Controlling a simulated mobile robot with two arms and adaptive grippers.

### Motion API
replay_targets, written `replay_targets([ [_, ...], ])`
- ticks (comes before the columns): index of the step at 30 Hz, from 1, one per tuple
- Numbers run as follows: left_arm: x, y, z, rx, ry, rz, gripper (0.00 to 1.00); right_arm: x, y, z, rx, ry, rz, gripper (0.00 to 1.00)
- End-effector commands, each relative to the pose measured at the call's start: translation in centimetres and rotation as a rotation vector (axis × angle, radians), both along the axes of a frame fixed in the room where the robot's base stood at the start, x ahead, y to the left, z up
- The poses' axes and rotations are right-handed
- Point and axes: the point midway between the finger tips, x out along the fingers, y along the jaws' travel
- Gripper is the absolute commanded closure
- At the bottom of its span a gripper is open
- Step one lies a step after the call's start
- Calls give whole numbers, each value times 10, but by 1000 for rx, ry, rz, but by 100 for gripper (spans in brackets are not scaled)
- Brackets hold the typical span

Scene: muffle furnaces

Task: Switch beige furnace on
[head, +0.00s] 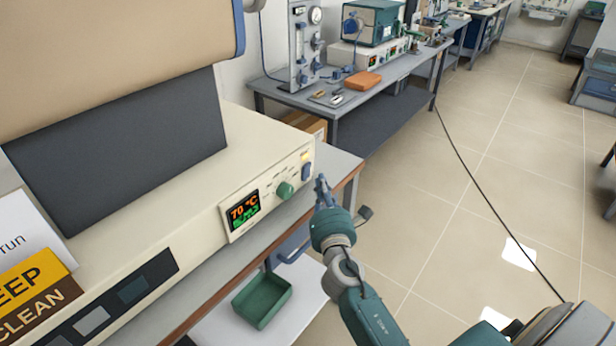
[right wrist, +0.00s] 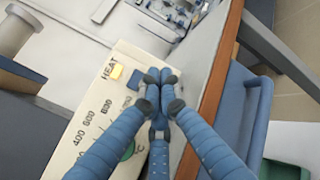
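The beige furnace (head: 190,215) stands along the left with its control panel facing right. Its display (head: 243,209) is lit and reads 70 °C. A green knob (head: 285,190) sits beside it, and a blue switch (head: 307,171) is at the panel's far end, below a yellow HEAT light (head: 305,156). My right gripper (head: 322,184) is just in front of the switch. In the right wrist view its fingertips (right wrist: 160,82) are together and empty, beside the blue switch (right wrist: 136,80); contact cannot be told. The green knob (right wrist: 127,150) is partly hidden by a finger. My left gripper is not in view.
A green bin (head: 262,299) sits on a lower shelf below the panel. A sign reading KEEP CLEAN (head: 32,290) stands at the left. Another bench (head: 350,95) with a teal furnace (head: 373,22) is behind. The tiled floor at right is open, with a cable across it.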

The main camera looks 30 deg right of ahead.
Motion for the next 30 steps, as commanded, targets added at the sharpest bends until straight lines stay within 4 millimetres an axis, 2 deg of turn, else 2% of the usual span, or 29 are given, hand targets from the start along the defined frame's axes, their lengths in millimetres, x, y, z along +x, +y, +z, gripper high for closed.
replay_targets([
  [12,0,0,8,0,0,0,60,-35,-15,6,-1,0,1,100],
  [30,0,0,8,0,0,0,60,-40,-16,5,24,-5,-5,100],
])
